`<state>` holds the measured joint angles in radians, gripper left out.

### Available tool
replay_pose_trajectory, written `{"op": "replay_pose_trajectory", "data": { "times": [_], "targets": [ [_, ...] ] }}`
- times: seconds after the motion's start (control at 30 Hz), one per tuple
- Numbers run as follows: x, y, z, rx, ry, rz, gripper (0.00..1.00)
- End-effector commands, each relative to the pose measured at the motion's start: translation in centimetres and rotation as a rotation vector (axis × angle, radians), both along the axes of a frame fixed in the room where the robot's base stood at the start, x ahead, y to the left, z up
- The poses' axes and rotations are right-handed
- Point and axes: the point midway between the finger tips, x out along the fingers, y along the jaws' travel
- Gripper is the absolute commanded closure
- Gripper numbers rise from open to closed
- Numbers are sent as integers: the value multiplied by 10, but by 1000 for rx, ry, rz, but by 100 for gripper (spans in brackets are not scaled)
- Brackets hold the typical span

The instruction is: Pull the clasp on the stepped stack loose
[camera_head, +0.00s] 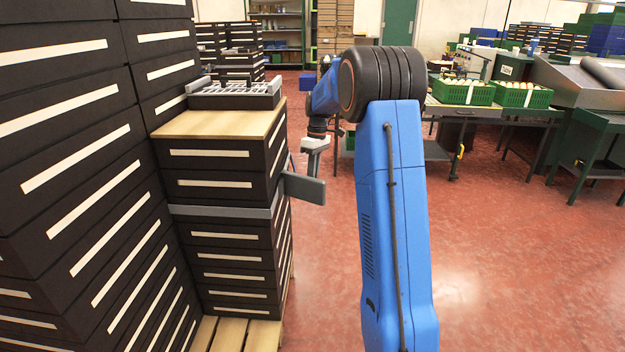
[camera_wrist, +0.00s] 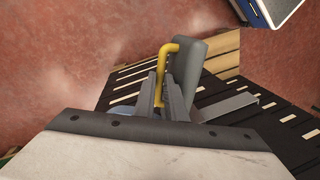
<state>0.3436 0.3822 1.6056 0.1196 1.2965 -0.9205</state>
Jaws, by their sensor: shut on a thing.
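The stepped stack (camera_head: 222,182) is a pile of dark boxes with pale stripes, with a wooden top, at the left of the head view. A grey strap (camera_head: 225,212) runs around it. A grey plate (camera_head: 305,188) of the clasp stands out from its right side. In the wrist view the clasp's bent yellow handle (camera_wrist: 166,49) rises beside the grey plate (camera_wrist: 190,58). My gripper (camera_wrist: 168,88) is shut on that handle. In the head view my gripper (camera_head: 314,150) is just above the plate; the handle is hidden there.
Taller dark stacks (camera_head: 70,150) stand close at the left. A grey rack (camera_head: 235,95) lies on the stack's wooden top. A bench with green crates (camera_head: 463,92) stands at the back right. The red floor (camera_head: 510,240) at the right is clear.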

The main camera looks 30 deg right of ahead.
Motion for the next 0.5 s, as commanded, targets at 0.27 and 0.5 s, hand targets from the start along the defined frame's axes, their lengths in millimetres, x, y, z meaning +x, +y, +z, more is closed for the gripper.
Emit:
{"op": "replay_pose_trajectory", "data": {
  "times": [0.27,0.5],
  "targets": [
    [1,-1,1,-1,-2,11,100],
    [1,-1,1,-1,-2,10,80]
  ]
}}
